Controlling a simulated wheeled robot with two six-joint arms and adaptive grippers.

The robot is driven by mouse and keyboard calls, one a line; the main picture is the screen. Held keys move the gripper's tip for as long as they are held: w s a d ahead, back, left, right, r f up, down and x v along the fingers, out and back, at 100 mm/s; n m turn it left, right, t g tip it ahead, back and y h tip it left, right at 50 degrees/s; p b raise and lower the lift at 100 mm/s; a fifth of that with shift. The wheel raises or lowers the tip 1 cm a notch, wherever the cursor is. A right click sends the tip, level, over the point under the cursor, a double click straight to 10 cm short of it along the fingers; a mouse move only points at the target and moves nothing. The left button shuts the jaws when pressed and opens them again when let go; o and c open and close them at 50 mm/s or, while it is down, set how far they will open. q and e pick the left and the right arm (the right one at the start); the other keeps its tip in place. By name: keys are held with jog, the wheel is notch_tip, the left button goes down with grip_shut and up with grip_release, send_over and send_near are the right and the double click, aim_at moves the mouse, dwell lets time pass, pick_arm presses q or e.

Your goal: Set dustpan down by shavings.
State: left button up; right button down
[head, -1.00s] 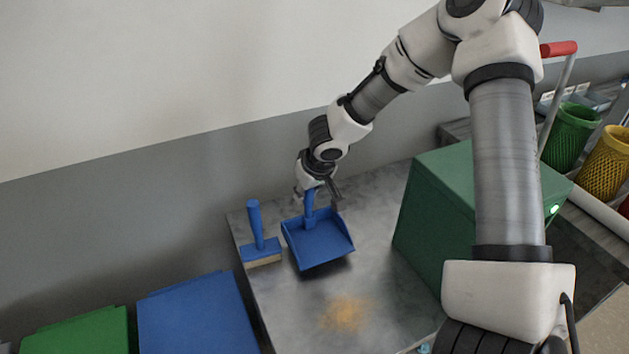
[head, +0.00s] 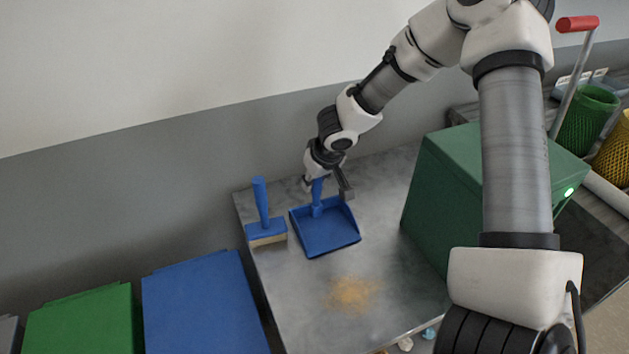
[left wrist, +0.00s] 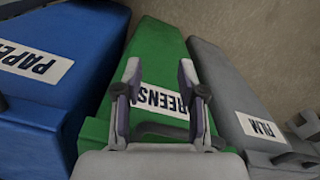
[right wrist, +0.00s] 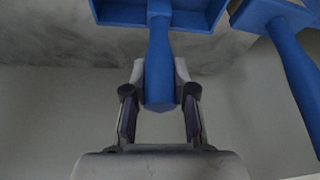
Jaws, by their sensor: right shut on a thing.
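A blue dustpan (head: 326,232) is over the grey metal table, behind a patch of tan shavings (head: 354,293), with bare table between them. My right gripper (head: 319,184) is shut on the dustpan's handle. The right wrist view shows the handle (right wrist: 159,70) between the fingers (right wrist: 159,85), with the pan at the top. Whether the pan touches the table I cannot tell. My left gripper (left wrist: 160,85) is open and empty, over a green bin (left wrist: 160,55) in the left wrist view.
A blue brush (head: 265,228) with a pale bristle edge stands just left of the dustpan. A green box (head: 440,190) stands on the table's right. A blue bin (head: 200,305) and green bin (head: 80,320) are left of the table. The table in front of the pan is clear except for the shavings.

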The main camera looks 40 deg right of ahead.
jog(key=shift+f, duration=0.15)
jog(key=c, duration=0.9)
grip_release()
jog(key=shift+o, duration=0.2)
jog(key=v, duration=1.2)
